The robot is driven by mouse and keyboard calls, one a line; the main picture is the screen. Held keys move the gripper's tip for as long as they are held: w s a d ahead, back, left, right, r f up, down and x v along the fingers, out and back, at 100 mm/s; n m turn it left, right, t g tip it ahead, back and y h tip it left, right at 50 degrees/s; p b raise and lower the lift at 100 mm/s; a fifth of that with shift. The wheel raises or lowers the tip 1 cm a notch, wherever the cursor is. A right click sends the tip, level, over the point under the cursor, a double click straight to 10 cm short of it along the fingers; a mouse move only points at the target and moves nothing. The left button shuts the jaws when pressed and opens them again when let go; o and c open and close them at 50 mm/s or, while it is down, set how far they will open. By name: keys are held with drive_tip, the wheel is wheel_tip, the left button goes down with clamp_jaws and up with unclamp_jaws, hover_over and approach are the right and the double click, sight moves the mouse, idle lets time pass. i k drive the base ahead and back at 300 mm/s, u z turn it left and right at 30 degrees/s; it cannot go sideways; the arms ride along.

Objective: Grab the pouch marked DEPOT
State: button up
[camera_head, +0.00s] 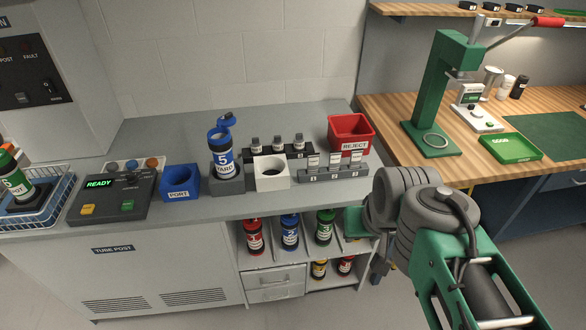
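I cannot make out a pouch marked DEPOT in this view. My arm comes in from the lower right, in front of the counter's right end. My gripper (378,268) shows only as a small dark part beyond the arm's grey joints, by the right end of the shelves. Its fingers cannot be made out, nor whether it holds anything.
The grey counter holds a blue canister (224,157) with its lid open, a blue PORT box (181,185), a white holder (272,178), a grey labelled rack (333,175) and a red REJECT bin (351,133). Canisters (290,232) stand below. A green press (437,105) stands right.

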sight(335, 156)
drive_tip(key=u, duration=0.85)
drive_tip(key=i, duration=1)
